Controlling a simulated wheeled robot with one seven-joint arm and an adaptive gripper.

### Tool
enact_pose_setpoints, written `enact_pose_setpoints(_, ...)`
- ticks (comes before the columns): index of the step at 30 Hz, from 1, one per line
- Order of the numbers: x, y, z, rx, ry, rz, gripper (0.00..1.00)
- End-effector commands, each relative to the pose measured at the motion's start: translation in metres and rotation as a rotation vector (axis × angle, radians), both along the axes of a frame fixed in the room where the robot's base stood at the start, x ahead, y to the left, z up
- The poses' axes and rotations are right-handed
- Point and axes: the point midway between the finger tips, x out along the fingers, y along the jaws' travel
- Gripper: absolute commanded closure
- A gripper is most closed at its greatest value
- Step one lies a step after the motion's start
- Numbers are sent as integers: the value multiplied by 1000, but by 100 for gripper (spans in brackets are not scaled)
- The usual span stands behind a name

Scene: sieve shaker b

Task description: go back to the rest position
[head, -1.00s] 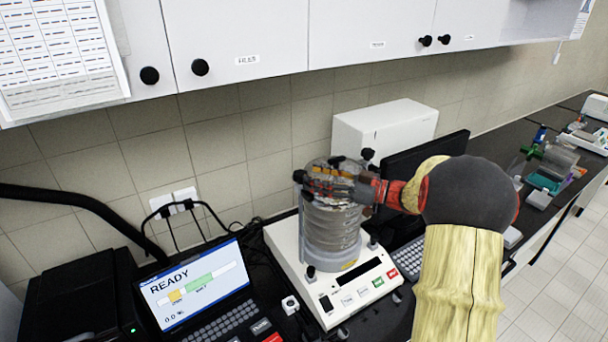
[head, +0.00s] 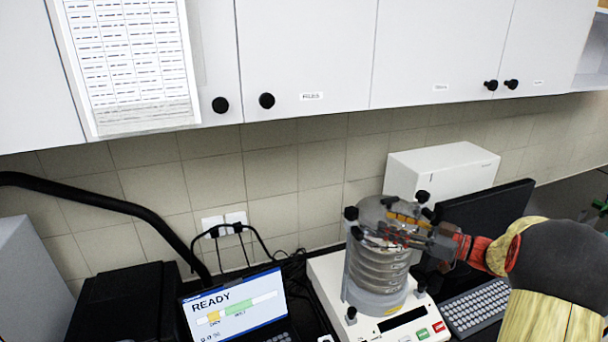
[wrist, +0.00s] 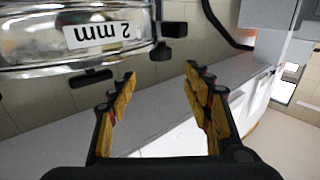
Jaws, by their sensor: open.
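My gripper (head: 410,232) is at the top of the sieve stack in the head view, in front of its lid area. In the wrist view my gripper (wrist: 155,100) is open, its two yellow-padded fingers apart with nothing between them. The sieve stack (head: 378,270) stands upright on the white shaker base (head: 330,275). In the wrist view a metal sieve (wrist: 50,35) with a "2 mm" label shows upside down at the upper left, beside and apart from the fingers. Dark clamp knobs stand around the stack top. My fingers overlap the stack in the head view, so contact there is unclear.
A laptop (head: 235,308) showing READY stands left of the shaker. A dark monitor (head: 490,215), a keyboard (head: 480,305) and a white box (head: 440,172) are at the right. Wall cabinets (head: 310,60) hang above. A black hose (head: 100,190) runs at the left.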

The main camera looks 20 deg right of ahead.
Motion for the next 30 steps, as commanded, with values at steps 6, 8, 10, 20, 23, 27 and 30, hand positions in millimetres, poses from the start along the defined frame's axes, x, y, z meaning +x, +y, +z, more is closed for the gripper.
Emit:
enact_pose_setpoints(6, 18, 6, 14, -49, -15, -62, 50)
enact_pose_setpoints(8, 32, 10, 25, -88, -27, -119, 50)
enact_pose_setpoints(10, 50, 14, 42, -143, -41, -207, 50)
enact_pose_setpoints(20, 72, 36, 117, -328, 11, -669, 50)
enact_pose_setpoints(23, 52, 47, 125, -348, 80, -780, 50)
enact_pose_setpoints(27, 9, 69, 119, -354, 221, -889, 50)
enact_pose_setpoints(30, -31, 91, 102, -351, 351, -925, 50)
